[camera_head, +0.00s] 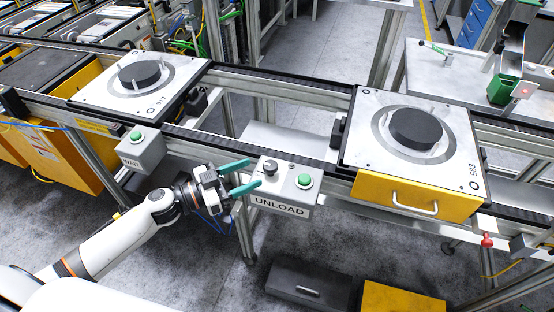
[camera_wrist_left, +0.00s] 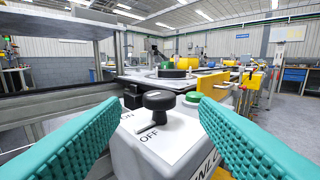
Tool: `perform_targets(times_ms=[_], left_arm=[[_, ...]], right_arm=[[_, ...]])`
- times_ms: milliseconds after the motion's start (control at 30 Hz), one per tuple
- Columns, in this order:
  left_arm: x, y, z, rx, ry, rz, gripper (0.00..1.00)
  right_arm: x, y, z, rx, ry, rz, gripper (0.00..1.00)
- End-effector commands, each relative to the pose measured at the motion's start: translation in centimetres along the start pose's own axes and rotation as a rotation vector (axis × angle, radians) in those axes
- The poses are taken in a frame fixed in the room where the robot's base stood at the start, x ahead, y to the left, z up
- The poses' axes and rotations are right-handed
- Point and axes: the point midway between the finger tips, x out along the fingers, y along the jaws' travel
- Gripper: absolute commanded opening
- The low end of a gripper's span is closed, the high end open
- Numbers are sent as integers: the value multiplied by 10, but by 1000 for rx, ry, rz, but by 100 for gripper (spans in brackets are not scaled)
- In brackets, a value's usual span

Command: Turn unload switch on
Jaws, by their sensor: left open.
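The unload box (camera_head: 287,190) is a light grey control box labelled UNLOAD, on the front of the conveyor rail. It carries a black rotary switch (camera_head: 270,168) and a green button (camera_head: 304,181). In the left wrist view the black switch knob (camera_wrist_left: 158,101) stands beside ON and OFF markings; I cannot tell which one it is set to. My left gripper (camera_head: 256,174) has teal fingers, open, just left of the switch. In the left wrist view the knob appears centred between the spread fingers (camera_wrist_left: 159,102), with no visible contact. My right gripper is not in view.
A second grey box (camera_head: 142,148) with a green button is to the left on the rail. Pallets with black discs sit on the conveyor at left (camera_head: 95,97) and right (camera_head: 365,165). A yellow drawer (camera_head: 400,195) is under the right pallet. Dark (camera_head: 305,285) and yellow boxes lie below.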

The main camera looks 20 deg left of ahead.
Motion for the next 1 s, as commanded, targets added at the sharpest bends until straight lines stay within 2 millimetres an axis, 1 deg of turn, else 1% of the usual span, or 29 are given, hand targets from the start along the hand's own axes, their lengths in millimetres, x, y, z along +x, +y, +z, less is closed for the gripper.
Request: perform_targets(times_ms=[33, 200, 300, 433, 600, 833, 867, 1000], left_arm=[[12, 1, 4, 1, -5, 3, 55], [47, 1, 4, -1, -4, 3, 55], [63, 1, 3, 0, -3, 3, 55], [78, 1, 2, -1, -2, 3, 55], [86, 1, 0, 1, -1, 3, 55], [86, 1, 0, 1, 0, 3, 55], [86, 1, 0, 0, 0, 3, 54], [86, 1, 0, 1, 0, 3, 31]], right_arm=[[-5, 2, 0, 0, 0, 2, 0], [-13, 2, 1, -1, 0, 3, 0], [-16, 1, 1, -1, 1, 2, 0], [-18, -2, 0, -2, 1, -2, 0], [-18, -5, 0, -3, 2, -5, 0], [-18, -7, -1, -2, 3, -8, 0], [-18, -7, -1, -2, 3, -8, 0], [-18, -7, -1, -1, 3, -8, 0]])
